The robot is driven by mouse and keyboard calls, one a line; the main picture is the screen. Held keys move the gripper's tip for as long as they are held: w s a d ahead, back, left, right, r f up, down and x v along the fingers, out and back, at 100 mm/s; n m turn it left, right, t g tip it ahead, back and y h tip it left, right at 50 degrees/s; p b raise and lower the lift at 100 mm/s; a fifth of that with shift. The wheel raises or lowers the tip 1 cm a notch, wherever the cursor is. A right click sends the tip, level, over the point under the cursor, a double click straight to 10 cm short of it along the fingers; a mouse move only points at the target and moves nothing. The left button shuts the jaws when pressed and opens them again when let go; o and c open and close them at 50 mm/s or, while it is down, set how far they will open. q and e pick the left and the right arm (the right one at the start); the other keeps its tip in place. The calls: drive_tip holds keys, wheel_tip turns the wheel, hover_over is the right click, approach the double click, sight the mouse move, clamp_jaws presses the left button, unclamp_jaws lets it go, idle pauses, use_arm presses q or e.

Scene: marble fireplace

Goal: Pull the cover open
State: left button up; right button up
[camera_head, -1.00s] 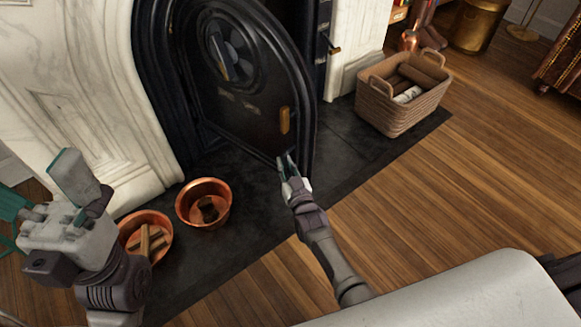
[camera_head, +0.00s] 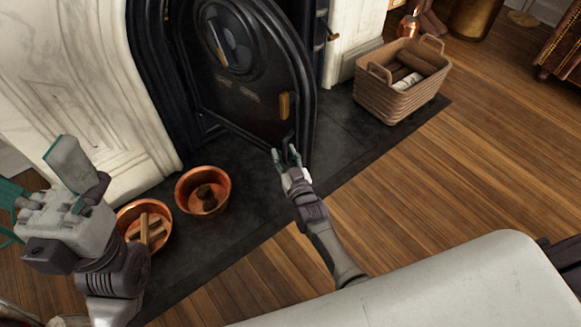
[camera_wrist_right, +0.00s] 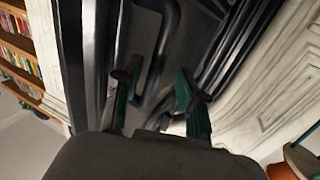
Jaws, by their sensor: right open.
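The cover (camera_head: 262,112) is a black arched metal door with a round vent, standing ajar in the black fireplace surround. A wooden-coloured handle (camera_head: 285,105) sits near its right edge. My right gripper (camera_head: 287,156) is open and empty, just below the handle at the door's lower edge. In the right wrist view, the gripper (camera_wrist_right: 155,88) has its fingers apart in front of black metalwork, with a dark curved bar (camera_wrist_right: 168,42) beyond them. Whether they touch the door is unclear. My left gripper (camera_head: 72,172) is raised at the left, away from the door; its opening is unclear.
Two copper bowls stand on the dark hearth (camera_head: 365,135), an emptier one (camera_head: 218,207) and one with wood pieces (camera_head: 128,212). A wicker basket (camera_head: 405,101) with logs stands right of the door. Wooden floor (camera_head: 480,170) is clear at the right.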

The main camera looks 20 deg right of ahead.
drive_tip(key=s, duration=1)
drive_tip(key=shift+s+d, duration=0.2)
drive_tip(key=shift+s, duration=0.2)
